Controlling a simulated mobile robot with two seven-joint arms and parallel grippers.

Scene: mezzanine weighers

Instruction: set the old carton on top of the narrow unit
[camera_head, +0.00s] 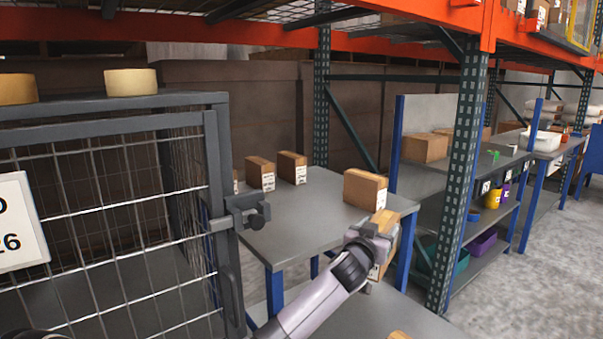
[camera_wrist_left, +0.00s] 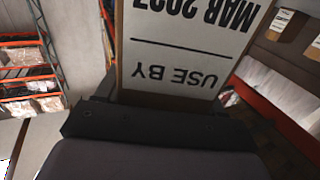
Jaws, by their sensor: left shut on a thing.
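My left gripper (camera_head: 377,238) is shut on a carton (camera_head: 385,220), held in front of the near right corner of a grey table with blue legs. In the left wrist view the carton's white label (camera_wrist_left: 190,45) fills the upper middle, upside down, reading "USE BY" and "MAR" with a year cut by the frame edge. On the grey table (camera_head: 310,215) stand several other brown cartons, one (camera_head: 362,188) near the right edge and two (camera_head: 260,173) (camera_head: 291,168) further back. I cannot tell which piece of furniture is the narrow unit. My right gripper is not in view.
A grey mesh cage (camera_head: 213,165) with a latch stands at the left, with tan rolls (camera_head: 130,82) on top. An orange-beamed rack's upright (camera_head: 460,170) rises right of my gripper. Behind it is a workbench (camera_head: 455,165) with bins. Floor (camera_head: 540,270) at right is clear.

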